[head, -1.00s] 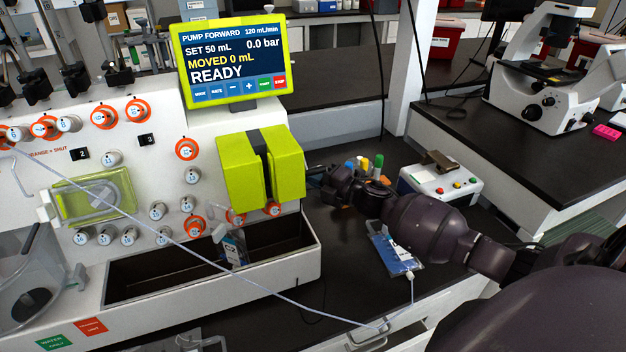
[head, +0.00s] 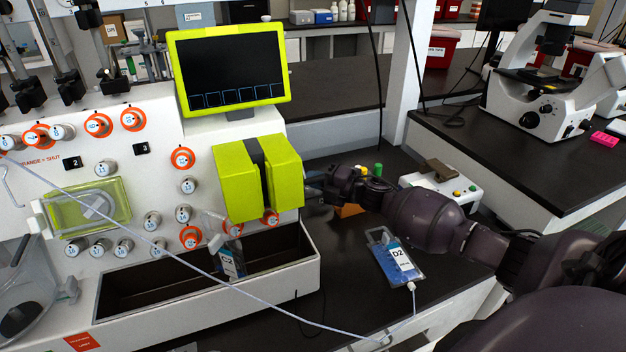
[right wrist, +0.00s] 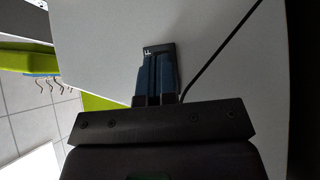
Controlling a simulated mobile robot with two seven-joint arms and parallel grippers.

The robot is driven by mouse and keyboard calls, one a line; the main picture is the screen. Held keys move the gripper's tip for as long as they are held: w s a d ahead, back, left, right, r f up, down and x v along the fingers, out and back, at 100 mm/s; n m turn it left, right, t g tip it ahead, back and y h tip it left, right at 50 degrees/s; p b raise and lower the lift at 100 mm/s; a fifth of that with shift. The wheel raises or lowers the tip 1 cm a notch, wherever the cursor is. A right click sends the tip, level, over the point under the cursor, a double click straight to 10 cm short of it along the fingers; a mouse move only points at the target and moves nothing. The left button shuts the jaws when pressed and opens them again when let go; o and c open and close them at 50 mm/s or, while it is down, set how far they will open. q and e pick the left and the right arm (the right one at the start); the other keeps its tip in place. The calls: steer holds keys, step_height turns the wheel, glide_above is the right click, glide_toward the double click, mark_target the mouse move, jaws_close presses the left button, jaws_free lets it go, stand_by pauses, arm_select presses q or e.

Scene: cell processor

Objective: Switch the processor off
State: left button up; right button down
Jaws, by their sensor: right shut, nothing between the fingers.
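The processor (head: 150,128) is a white machine at the left of the head view. Its yellow-framed screen (head: 231,68) is black apart from a row of faint blue button outlines. My right gripper (right wrist: 159,62) is shut and empty. In the right wrist view its blue fingertips are at a small black switch (right wrist: 168,47) on the machine's pale side panel, touching or very close to it. The fingers cover much of the switch. In the head view my right gripper (head: 312,188) is at the machine's right side, partly hidden by the yellow-green block. My left gripper is not in view.
A black cable (right wrist: 215,60) runs down the panel beside the switch. A bag marked D2 (head: 395,258) lies on the dark bench with its tube leading left. A small white control box (head: 450,188) stands behind my right arm. A microscope (head: 545,95) stands at back right.

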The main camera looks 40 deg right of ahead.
steer(key=v, duration=1)
steer(key=shift+s+d, duration=0.15)
steer(key=shift+s, duration=0.1)
stand_by(0.3)
